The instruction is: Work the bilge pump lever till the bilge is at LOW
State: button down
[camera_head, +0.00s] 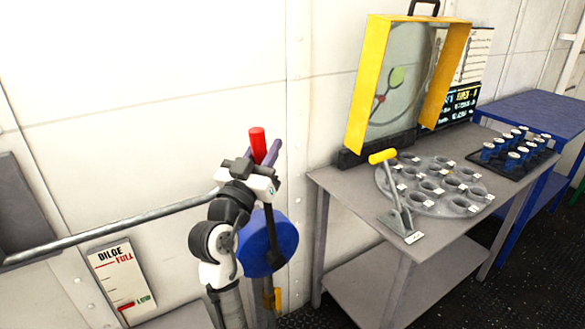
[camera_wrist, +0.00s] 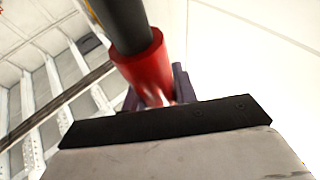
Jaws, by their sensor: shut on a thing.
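The bilge pump lever has a red grip (camera_head: 257,142) that stands up between my gripper's fingers. My gripper (camera_head: 262,160) is shut on it, in front of the white wall. In the wrist view the lever's red sleeve (camera_wrist: 150,65) and dark rod lie at the fingers, whose dark tips show partly behind it. A blue round body (camera_head: 266,245), seemingly the pump, is below my gripper, partly hidden by my arm. The bilge gauge (camera_head: 117,272) at the lower left reads FULL at top and LOW, in green, near the bottom. A red mark sits near LOW; its exact reading is too small to tell.
A grey handrail (camera_head: 110,232) runs along the wall to the left. A grey table (camera_head: 335,180) at the right bears a yellow-handled lever (camera_head: 397,195), a round plate with holes (camera_head: 432,205), a yellow-framed panel (camera_head: 362,85) and several blue pieces (camera_head: 512,160).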

jog(key=s+a+f+n+t+y+b, duration=0.1)
jog(key=s+a+f+n+t+b, duration=0.1)
jog(key=s+a+b, duration=0.3)
jog(key=a+n+t+b, duration=0.1)
jog(key=a+b, duration=0.1)
jog(key=shift+s+a+n+y, duration=0.3)
jog(key=shift+s+a+n, duration=0.05)
jog(key=shift+a+n, duration=0.05)
jog(key=c, duration=1.1)
grip_release()
jog(key=shift+b+v, duration=4.75)
jog(key=shift+v, duration=2.1)
jog(key=shift+w+f+y, duration=0.1)
jog(key=shift+f+y, duration=0.05)
jog(key=shift+y, duration=0.15)
